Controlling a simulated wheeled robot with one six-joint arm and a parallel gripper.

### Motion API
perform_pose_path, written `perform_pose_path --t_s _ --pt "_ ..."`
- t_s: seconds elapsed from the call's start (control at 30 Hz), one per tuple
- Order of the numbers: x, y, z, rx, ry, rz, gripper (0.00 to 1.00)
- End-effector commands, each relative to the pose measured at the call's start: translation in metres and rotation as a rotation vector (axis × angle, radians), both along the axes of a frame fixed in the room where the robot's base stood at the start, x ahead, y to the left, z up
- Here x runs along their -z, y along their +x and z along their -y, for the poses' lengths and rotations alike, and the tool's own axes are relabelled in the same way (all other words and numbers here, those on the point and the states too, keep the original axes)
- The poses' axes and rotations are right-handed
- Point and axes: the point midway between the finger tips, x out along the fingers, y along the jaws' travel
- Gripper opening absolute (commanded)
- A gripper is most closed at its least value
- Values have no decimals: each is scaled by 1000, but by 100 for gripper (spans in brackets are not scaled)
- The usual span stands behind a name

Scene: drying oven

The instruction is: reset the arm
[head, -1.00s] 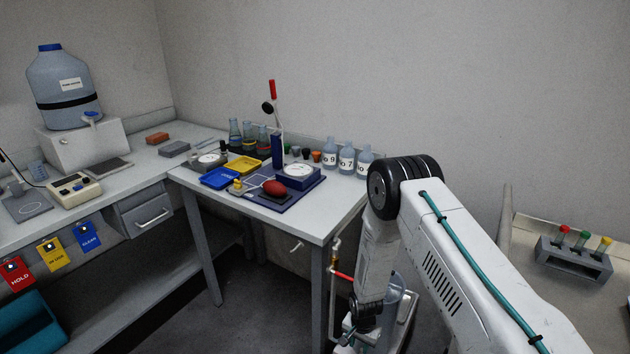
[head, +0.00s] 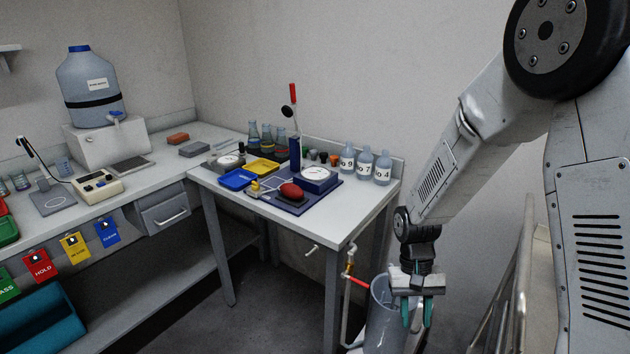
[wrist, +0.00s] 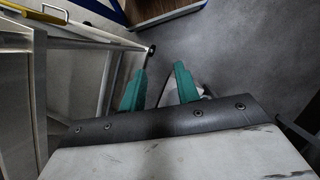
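My gripper (head: 418,310) hangs from my arm on the right of the head view, pointing down, to the right of the small table's corner. Its two teal fingers stand apart with nothing between them. In the wrist view my gripper (wrist: 155,90) also shows its fingers spread, above grey floor. In the head view it overlaps a grey bin-like container (head: 383,315) behind it; I cannot tell the distance between them.
The small table (head: 385,205) holds a press, trays, a red object and bottles (head: 347,160). A counter (head: 140,170) runs along the left with a large water jug (head: 90,90). A pipe with a red handle (head: 357,281) stands by the table. A metal frame (wrist: 105,75) is close to my gripper.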

Motion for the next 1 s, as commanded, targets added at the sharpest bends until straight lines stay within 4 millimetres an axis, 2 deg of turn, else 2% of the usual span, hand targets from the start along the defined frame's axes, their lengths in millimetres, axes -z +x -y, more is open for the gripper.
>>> perform_pose_path --t_s 0.03,0.2,0.5,0.8,1.0 --pt "-24 -7 3 -11 9 13 32" --pt "-90 -37 12 -56 35 38 32" --pt "-180 -104 28 -107 68 126 32" --pt "-234 -167 39 -111 72 294 32" --pt "-258 -188 43 -95 64 441 32"
